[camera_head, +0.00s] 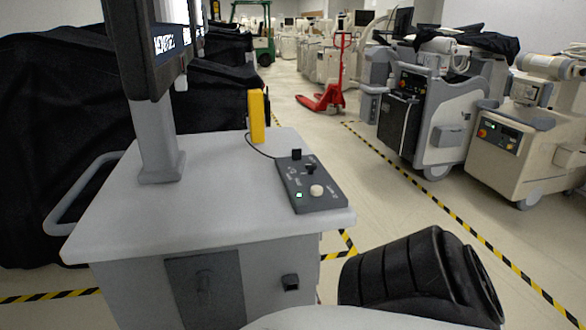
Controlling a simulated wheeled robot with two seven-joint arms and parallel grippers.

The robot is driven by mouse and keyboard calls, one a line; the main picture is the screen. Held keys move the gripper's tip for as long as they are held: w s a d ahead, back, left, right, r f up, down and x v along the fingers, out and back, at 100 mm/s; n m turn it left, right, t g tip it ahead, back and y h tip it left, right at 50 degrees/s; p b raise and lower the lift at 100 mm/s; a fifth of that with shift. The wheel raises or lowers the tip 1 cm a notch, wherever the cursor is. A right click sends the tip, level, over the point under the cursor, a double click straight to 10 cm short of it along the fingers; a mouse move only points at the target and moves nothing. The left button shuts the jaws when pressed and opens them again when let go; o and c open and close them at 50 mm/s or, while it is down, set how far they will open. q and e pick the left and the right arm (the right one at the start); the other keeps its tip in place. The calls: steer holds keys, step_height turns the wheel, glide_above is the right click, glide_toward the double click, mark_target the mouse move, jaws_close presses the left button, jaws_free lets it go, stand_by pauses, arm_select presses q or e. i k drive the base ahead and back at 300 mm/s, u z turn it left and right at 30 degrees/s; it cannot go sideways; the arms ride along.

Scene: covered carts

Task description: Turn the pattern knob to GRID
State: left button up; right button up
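A dark control panel (305,205) lies on the right side of the grey cart top (215,170). It carries a black knob (310,168), a round whitish knob (316,190), a small black block (296,154) at its far end and a lit green indicator (299,195). The lettering is too small to read, so I cannot tell which knob is the pattern knob or where it points. Neither of my grippers is in view. A black ribbed part, apparently of my arm, shows at the lower right, apart from the panel.
A yellow handheld device (257,117) stands at the cart's back edge, with a cable towards the panel. A monitor post (157,135) rises at the left. Black-draped equipment (60,130) is behind. Other carts (440,110) and a red pallet jack (335,85) stand beyond open floor.

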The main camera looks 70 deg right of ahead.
mark_target(310, 166)
steer(key=k, duration=0.9)
steer(key=z, duration=1.4)
steer(key=i, duration=0.4)
steer(key=z, duration=0.05)
